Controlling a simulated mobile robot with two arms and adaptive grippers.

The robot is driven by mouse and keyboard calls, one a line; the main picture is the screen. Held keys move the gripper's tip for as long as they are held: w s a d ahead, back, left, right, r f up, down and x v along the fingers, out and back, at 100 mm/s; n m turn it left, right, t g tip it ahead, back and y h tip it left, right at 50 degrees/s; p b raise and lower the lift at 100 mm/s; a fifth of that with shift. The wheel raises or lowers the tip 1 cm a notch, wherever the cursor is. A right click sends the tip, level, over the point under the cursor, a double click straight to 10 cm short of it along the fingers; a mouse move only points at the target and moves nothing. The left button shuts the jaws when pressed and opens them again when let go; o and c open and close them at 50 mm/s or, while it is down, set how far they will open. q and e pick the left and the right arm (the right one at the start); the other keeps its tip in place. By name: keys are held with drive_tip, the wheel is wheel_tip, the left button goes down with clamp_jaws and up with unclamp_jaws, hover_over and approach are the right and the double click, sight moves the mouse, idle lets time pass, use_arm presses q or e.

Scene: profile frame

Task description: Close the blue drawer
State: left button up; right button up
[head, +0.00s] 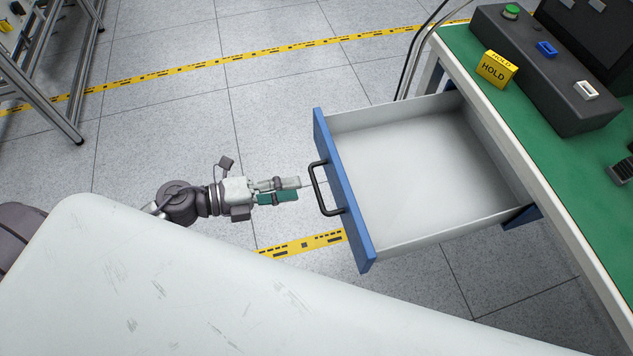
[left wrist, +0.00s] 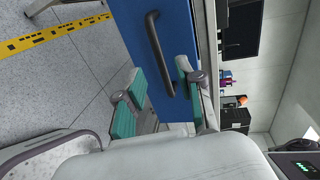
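The blue drawer (head: 335,178) is pulled well out from under the green-topped bench in the head view. Its white inside is empty. A black bar handle (head: 317,186) is on its blue front. My left gripper (head: 299,189) is in front of the handle, its teal-padded fingertips pointing at the drawer front. In the left wrist view, its fingers (left wrist: 162,90) stand apart with nothing gripped, and the handle (left wrist: 157,50) shows between and beyond them. I cannot tell if a fingertip touches the drawer. My right gripper is not in view.
The bench (head: 465,45) carries a dark control box (head: 545,80) and a yellow HOLD sign (head: 497,69). A white surface (head: 150,290) fills the near foreground. Open floor with yellow tape (head: 260,65) lies beyond the arm. A metal frame stands at the upper left.

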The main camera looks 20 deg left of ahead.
sight(316, 184)
use_arm(q)
drive_tip(key=x, duration=0.6)
drive_tip(key=shift+w+d+p, duration=0.1)
drive_tip(key=shift+p, duration=0.2)
drive_tip(key=shift+c, duration=0.2)
clamp_jaws()
